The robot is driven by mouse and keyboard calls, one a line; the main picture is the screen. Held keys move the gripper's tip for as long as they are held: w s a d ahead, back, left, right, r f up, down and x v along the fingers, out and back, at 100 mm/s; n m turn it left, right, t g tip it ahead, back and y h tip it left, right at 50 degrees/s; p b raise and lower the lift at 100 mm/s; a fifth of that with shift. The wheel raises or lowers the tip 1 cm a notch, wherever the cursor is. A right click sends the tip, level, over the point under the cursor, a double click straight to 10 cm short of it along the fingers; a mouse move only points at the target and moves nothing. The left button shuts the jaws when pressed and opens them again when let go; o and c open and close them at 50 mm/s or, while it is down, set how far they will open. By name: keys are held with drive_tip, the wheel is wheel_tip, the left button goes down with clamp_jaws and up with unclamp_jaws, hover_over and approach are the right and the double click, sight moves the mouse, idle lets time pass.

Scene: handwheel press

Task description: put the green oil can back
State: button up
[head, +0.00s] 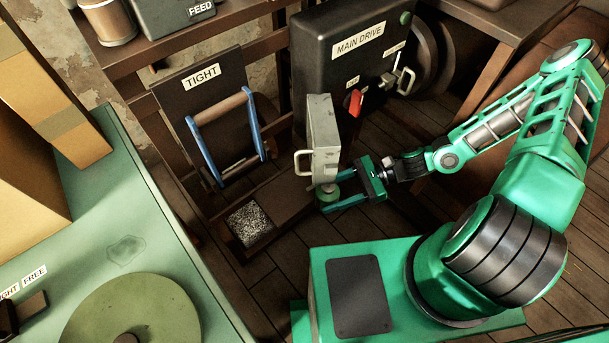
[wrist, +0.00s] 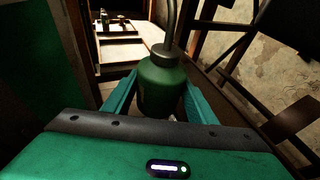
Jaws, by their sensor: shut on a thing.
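The green oil can (wrist: 161,84) stands between my fingers in the wrist view, with its dark spout rising past the top edge. In the head view only a small part of the can (head: 327,190) shows, below a grey metal box that hides the rest. My gripper (head: 345,190) is shut on the can, above the floor near the low wooden bench. In the wrist view my gripper's two green fingers (wrist: 160,100) sit on either side of the can's body. The can looks about upright in the wrist view.
The grey box (head: 321,130) with a handle is close above the can, beside the MAIN DRIVE cabinet (head: 350,60) with its red lever (head: 355,103). A low bench (head: 286,198) has a speckled patch (head: 250,222). A TIGHT board (head: 205,90) with a blue-sided frame stands left.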

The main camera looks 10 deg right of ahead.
drive_tip(key=w+a, duration=0.3)
drive_tip(key=w, duration=0.2)
drive_tip(key=w+a, duration=0.2)
drive_tip(key=w, duration=0.1)
drive_tip(key=shift+w+a, duration=0.2)
drive_tip(key=shift+a, duration=0.1)
drive_tip(key=shift+w+a+f, duration=0.1)
drive_tip(key=shift+w+f, duration=0.05)
drive_tip(key=shift+f, duration=0.75)
drive_tip(key=shift+w+a+f, duration=0.1)
drive_tip(key=shift+w+f, duration=0.05)
drive_tip(key=shift+f, duration=0.7)
drive_tip(key=o, duration=1.2)
drive_tip(key=v, duration=0.7)
drive_tip(key=shift+d, duration=0.25)
drive_tip(key=shift+d, duration=0.1)
